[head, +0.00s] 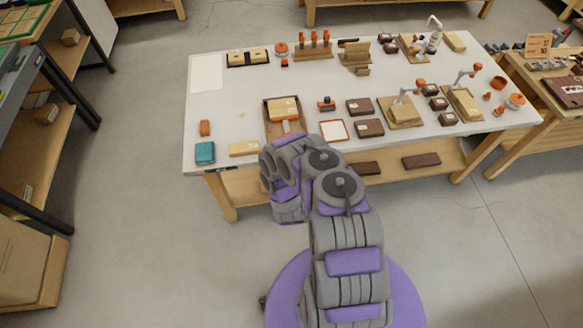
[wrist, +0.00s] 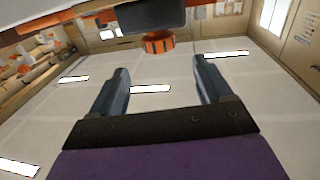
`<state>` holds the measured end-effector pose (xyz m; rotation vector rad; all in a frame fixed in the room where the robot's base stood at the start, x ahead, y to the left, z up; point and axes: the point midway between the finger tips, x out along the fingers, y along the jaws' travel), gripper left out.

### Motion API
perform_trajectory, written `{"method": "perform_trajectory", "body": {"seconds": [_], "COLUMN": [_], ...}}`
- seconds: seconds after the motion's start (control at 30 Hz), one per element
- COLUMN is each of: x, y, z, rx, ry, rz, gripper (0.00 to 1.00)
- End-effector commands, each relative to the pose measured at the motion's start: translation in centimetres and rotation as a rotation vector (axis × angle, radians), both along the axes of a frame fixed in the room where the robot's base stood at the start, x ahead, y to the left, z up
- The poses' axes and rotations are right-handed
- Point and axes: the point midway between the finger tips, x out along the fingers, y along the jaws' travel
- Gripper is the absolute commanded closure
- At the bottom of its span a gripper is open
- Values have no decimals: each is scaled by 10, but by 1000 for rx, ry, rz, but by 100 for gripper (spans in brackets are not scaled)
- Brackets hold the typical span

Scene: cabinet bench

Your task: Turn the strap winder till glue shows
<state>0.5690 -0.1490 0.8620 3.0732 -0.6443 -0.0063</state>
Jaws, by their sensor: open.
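In the wrist view, a ridged orange knob (wrist: 159,43) sits against a dark block (wrist: 150,17), just beyond and between the fingertips of my gripper (wrist: 160,73). The two fingers are apart with nothing between them, and the knob is not gripped. I cannot tell for sure whether this knob is the strap winder. No glue can be made out. In the head view, my folded arm ends by the bench's near edge, below a brown tray (head: 269,119) holding a tan block (head: 284,107). My fingers are hidden there.
On the white bench (head: 240,115), a small orange-and-dark tool (head: 326,103), a red-framed white pad (head: 333,130) and dark boxes (head: 369,128) stand right of the tray. A teal box (head: 205,152) and tan block (head: 244,148) lie left. The bench's left middle is clear.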

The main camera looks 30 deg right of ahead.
Motion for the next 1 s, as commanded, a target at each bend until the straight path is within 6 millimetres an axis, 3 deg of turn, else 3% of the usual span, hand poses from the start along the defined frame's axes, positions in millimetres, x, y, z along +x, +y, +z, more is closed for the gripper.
{"method": "perform_trajectory", "body": {"seconds": [1.0], "x": [-48], "y": [21], "z": [0], "rx": [1], "ry": [-4], "rz": [-1], "gripper": [21]}}
